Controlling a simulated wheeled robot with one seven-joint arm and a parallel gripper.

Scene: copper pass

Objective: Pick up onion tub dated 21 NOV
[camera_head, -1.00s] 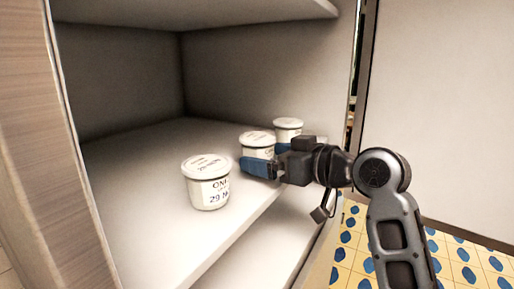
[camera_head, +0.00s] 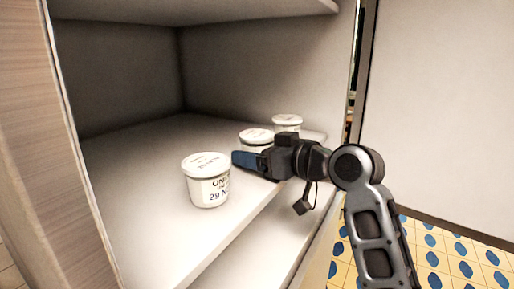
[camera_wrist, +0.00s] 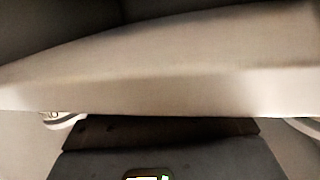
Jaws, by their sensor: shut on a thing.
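Three white lidded tubs stand in a row on a pale shelf. The front tub (camera_head: 207,185) has a label reading "ONI" and "29 N", cut off at the side. The middle tub (camera_head: 256,136) shows its lid and upper side; its date is hidden or too small to read. The back tub (camera_head: 287,121) is partly hidden behind my wrist. My gripper (camera_head: 247,160), with blue fingers, is shut on the middle tub, low across its near side. In the wrist view, partial tub rims show at the left (camera_wrist: 66,121) and right edges; the grip itself is hidden.
The shelf (camera_head: 140,190) is bare to the left of the tubs. An upper shelf (camera_head: 200,12) hangs overhead, and a lower shelf lies below the front edge. A wood-grain side panel (camera_head: 75,190) stands at left. A pale band crosses the wrist view.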

